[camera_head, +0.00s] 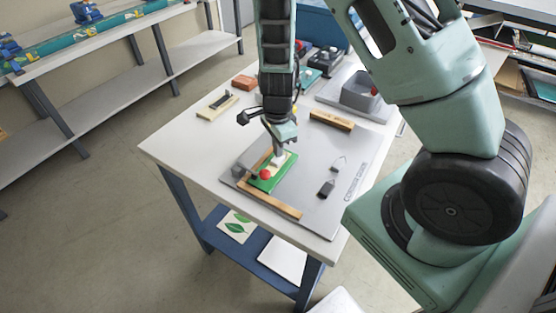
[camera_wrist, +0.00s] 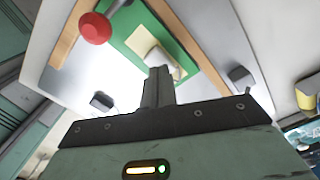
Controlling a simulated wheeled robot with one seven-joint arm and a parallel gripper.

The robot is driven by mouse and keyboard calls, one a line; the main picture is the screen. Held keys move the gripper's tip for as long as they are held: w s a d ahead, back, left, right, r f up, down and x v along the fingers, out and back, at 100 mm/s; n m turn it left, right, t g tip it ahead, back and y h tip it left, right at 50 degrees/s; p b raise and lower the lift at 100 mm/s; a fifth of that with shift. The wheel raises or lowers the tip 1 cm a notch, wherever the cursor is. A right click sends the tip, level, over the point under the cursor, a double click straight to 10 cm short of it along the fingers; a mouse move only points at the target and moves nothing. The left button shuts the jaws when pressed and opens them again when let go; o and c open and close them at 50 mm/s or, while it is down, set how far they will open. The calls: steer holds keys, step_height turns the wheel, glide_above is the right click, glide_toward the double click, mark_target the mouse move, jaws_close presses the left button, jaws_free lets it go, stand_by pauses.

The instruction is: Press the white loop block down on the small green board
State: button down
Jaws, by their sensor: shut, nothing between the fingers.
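The small green board (camera_head: 268,184) lies on the grey mat on the table, and in the wrist view the board (camera_wrist: 122,28) fills the upper middle. The white loop block (camera_wrist: 158,57) sits on a pale patch of the board; in the head view it is mostly hidden under my gripper (camera_head: 279,150). A red ball knob (camera_head: 265,174) stands at the board's near end and also shows in the wrist view (camera_wrist: 95,28). My gripper points down with its fingers (camera_wrist: 158,72) together and empty, right at the block. I cannot tell whether they touch it.
The grey mat (camera_head: 310,205) has wooden strips (camera_head: 270,197) beside the board and another bar (camera_head: 332,120) behind. A grey cube (camera_head: 238,171) and a dark block (camera_head: 326,188) stand near. A grey bin (camera_head: 360,93) is at the back right.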

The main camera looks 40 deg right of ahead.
steer(key=shift+s+f+b, duration=0.1)
steer(key=shift+f+b, duration=0.3)
steer(key=shift+f, duration=0.4)
stand_by(1.1)
steer(key=shift+r, duration=0.15)
steer(key=shift+r+p, duration=3.5)
steer(key=shift+p, duration=0.05)
steer(key=shift+f, duration=0.1)
